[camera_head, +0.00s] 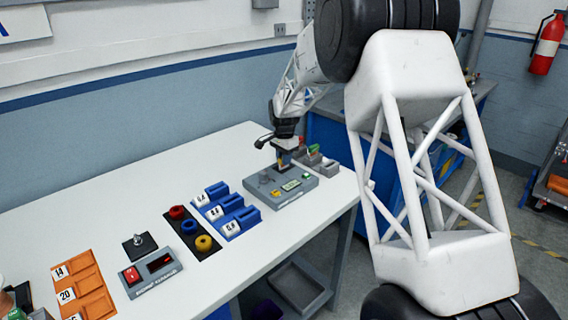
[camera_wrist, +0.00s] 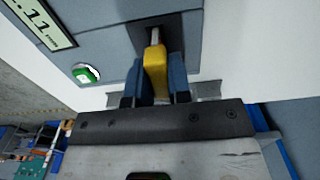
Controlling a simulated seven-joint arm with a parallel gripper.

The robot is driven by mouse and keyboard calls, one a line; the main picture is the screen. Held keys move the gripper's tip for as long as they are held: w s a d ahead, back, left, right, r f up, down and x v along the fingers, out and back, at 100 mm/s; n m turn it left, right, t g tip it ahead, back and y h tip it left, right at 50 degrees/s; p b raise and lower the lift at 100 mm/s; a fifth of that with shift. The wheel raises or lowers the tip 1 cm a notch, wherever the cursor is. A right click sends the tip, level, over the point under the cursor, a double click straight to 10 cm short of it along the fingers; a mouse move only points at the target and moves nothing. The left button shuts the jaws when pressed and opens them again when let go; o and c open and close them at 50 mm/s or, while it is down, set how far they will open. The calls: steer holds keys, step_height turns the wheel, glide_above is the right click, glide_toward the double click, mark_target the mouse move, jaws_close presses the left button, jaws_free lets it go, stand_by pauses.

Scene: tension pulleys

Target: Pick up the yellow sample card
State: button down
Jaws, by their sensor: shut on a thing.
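The yellow piece, which I take to be the yellow sample card (camera_wrist: 155,72), sits between the two blue fingers of my gripper (camera_wrist: 156,88) in the wrist view. My gripper is shut on it. Its far end is beside a dark recess with a small metal part in the grey device (camera_wrist: 215,30); I cannot tell whether it touches the device. In the head view my gripper (camera_head: 284,158) points down at the back of the grey device (camera_head: 293,200), and only a small bit of yellow shows there.
A grey holder (camera_head: 329,166) with green and red pieces stands right behind the device. Blue blocks (camera_head: 240,221), a black tray (camera_head: 205,255) of coloured rings, a grey box with a red switch (camera_head: 150,277) and orange trays (camera_head: 85,290) lie left. The white tabletop's back is clear.

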steer(key=shift+r, duration=0.15)
steer(key=shift+r, duration=1.45)
steer(key=shift+s+r, duration=0.2)
steer(key=shift+r, duration=0.05)
steer(key=s+d, duration=0.2)
steer(key=s, duration=0.5)
steer(key=s+d+r, duration=0.1)
steer(key=s, duration=0.7)
steer(key=shift+d+r, duration=0.15)
steer(key=shift+d, duration=0.2)
steer(key=shift+s, duration=0.1)
steer(key=shift+r, duration=0.25)
steer(key=shift+r, duration=2.3)
